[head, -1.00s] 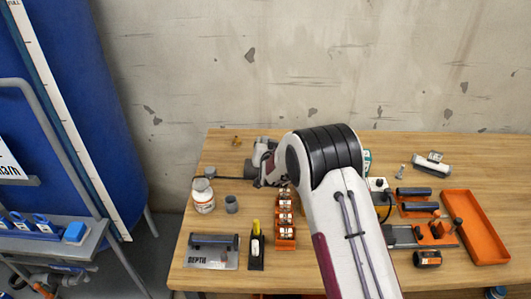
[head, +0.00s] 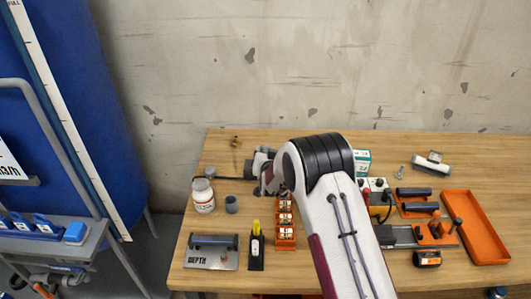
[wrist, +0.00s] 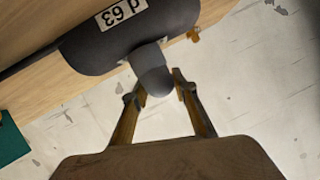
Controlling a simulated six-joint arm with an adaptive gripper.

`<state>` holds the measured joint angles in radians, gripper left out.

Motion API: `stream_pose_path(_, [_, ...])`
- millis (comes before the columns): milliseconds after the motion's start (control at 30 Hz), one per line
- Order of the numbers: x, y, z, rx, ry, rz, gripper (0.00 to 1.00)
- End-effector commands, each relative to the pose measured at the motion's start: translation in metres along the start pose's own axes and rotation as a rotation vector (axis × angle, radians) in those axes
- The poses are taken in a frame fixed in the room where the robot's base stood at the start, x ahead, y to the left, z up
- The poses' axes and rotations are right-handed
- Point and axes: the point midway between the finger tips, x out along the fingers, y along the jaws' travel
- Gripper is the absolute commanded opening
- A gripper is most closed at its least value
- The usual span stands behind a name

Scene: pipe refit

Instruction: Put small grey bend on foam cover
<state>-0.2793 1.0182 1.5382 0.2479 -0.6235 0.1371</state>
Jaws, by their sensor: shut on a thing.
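My gripper (wrist: 160,92) is shut on a small grey piece, which I take for the small grey bend (wrist: 153,80). Its rounded end shows between the fingertips in the wrist view. Just beyond it is a larger dark grey rounded body (wrist: 110,38) with a white "d 63" label; the bend overlaps it in view, and I cannot tell whether they are joined or apart. In the head view my gripper (head: 262,178) is over the left part of the bench, mostly hidden by my wrist. I cannot tell for sure which thing is the foam cover.
A white jar (head: 203,196) and a small grey cup-like fitting (head: 231,204) stand left of my gripper. An orange rack (head: 285,225) is in front. A brass piece (head: 235,141) lies behind. Tools and an orange tray (head: 474,228) fill the right. The back left is fairly clear.

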Motion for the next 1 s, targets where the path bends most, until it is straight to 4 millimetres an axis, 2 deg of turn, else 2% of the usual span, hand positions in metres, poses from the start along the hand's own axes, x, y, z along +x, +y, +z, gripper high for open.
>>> stream_pose_path(233, [0.0011,0.0008,0.0026,0.0,0.0,0.0,0.08])
stream_pose_path(267, [0.001,0.0008,0.0026,0.0,0.0,0.0,0.33])
stream_pose_path(300, [0.001,0.0008,0.0025,0.0,0.0,0.0,0.43])
stream_pose_path(333, [0.001,0.0008,0.0025,0.0,0.0,0.0,0.44])
stream_pose_path(800, [-0.0001,-0.0001,-0.0004,0.0,0.0,0.0,0.44])
stream_pose_path(1000, [-0.0079,-0.0001,0.0001,0.0,-0.001,0.0,0.44])
